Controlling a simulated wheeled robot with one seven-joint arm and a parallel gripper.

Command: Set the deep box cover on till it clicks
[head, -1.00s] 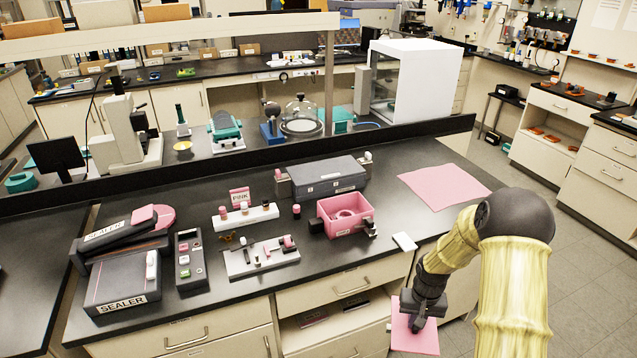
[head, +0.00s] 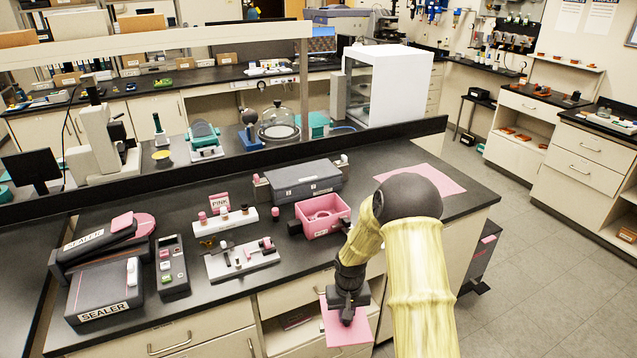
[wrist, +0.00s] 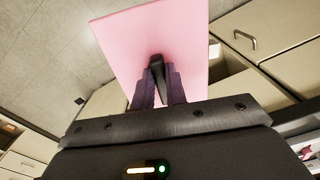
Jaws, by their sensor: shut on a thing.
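The flat pink square cover (head: 338,328) hangs in front of the bench drawers, below the bench top. My gripper (head: 348,302) is shut on it. In the wrist view my gripper's fingers (wrist: 158,88) close on a dark grip in the middle of the pink cover (wrist: 140,45). The open pink deep box (head: 313,228) stands on the black bench with a ring-shaped pink thing inside and dark fittings at its sides. The cover is well apart from the box, lower and nearer. My arm hides the bench just right of the box.
A grey case (head: 300,182) stands behind the box. A white rack (head: 225,221) and a white plate with small parts (head: 242,260) lie to its left, with sealer units (head: 104,290) farther left. A pink mat (head: 440,178) lies at the right. Clear floor is on the right.

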